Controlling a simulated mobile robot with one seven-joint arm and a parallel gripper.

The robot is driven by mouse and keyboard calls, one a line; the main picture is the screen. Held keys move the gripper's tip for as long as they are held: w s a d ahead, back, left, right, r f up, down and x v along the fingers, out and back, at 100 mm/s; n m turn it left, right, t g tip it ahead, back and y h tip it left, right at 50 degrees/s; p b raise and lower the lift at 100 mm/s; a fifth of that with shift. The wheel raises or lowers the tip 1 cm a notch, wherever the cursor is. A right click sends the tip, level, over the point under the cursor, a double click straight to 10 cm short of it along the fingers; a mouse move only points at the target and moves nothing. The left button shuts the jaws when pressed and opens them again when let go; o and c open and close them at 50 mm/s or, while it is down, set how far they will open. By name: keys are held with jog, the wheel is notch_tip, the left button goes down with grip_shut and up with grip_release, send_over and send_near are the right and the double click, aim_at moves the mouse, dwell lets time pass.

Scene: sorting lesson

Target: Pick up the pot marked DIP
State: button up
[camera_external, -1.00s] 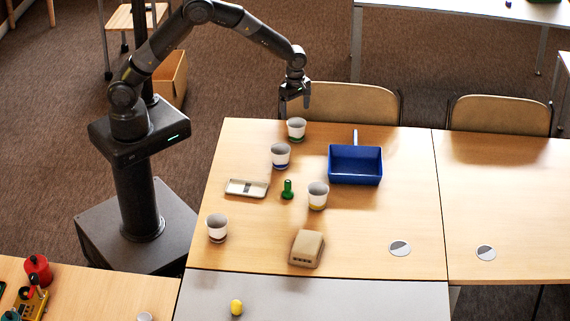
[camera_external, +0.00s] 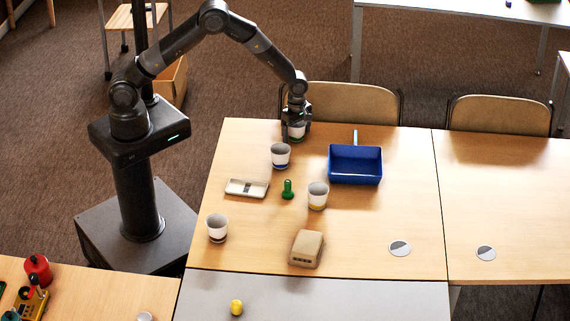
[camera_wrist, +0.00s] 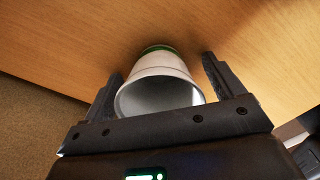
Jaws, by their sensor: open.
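A white pot with a green band (camera_external: 296,131) stands upright near the far left edge of the table. My gripper (camera_external: 296,124) is down over it, open, with a finger on each side. In the wrist view the pot (camera_wrist: 160,82) sits between my two open fingers (camera_wrist: 160,85), with its mouth towards the camera and gaps at both sides. Three more white pots stand on the table: one with a blue band (camera_external: 281,155), one with a yellow band (camera_external: 318,196) and one with a dark band (camera_external: 217,228). I cannot read the word DIP on any pot.
A small white tray (camera_external: 236,187), a green peg-like piece (camera_external: 288,189) and a beige block (camera_external: 307,248) lie nearer. A chair (camera_external: 350,103) stands behind the far edge. The table's right part is mostly clear.

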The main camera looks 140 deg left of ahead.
jog(key=c, duration=1.1)
jog(key=shift+r, duration=0.15)
